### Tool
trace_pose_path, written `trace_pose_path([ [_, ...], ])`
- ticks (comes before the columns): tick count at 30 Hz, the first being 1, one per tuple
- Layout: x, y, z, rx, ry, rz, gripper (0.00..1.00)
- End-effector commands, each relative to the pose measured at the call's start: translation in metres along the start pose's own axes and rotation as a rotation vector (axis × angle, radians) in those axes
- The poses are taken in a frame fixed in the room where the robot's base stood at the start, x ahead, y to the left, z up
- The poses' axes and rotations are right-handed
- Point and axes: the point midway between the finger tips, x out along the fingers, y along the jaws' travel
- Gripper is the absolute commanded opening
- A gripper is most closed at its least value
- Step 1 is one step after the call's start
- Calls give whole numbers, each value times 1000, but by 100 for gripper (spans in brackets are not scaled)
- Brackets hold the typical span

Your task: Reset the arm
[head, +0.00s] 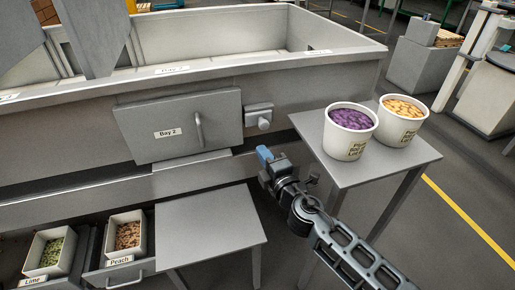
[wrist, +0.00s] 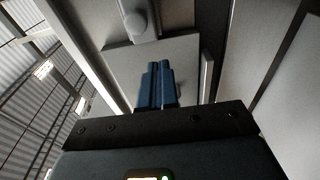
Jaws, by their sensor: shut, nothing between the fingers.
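My gripper (head: 264,154) is at the end of my arm, left of the small table and in front of the grey bay wall. Its blue fingers (wrist: 156,84) are together in the wrist view, with nothing between them. Beyond the fingers in the wrist view is the Bay 2 door panel (wrist: 180,60), which also shows in the head view (head: 178,125) with its handle. A round knob on a latch block (head: 262,120) is right of the door. My gripper appears apart from both.
A small grey table (head: 370,172) at right holds two white tubs, one of purple candy (head: 345,145) and one of orange candy (head: 400,130). An empty low table (head: 210,228) is at front. Open drawers hold Lime (head: 30,262) and Peach (head: 112,250) bins at lower left.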

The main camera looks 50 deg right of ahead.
Motion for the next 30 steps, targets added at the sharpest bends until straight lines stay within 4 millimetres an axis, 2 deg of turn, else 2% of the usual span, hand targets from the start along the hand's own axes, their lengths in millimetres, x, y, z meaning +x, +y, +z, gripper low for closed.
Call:
trace_pose_path([
  [10, -6, 0, 0, 3, 0, -1, 0],
  [14, -19, -4, -1, 33, 26, -23, 0],
  [17, -46, -10, -4, 99, 73, -66, 0],
  [23, -133, -18, -16, 341, 197, -209, 0],
  [26, -178, -14, -24, 482, 243, -284, 0],
  [30, -240, 2, -34, 694, 283, -386, 0],
])
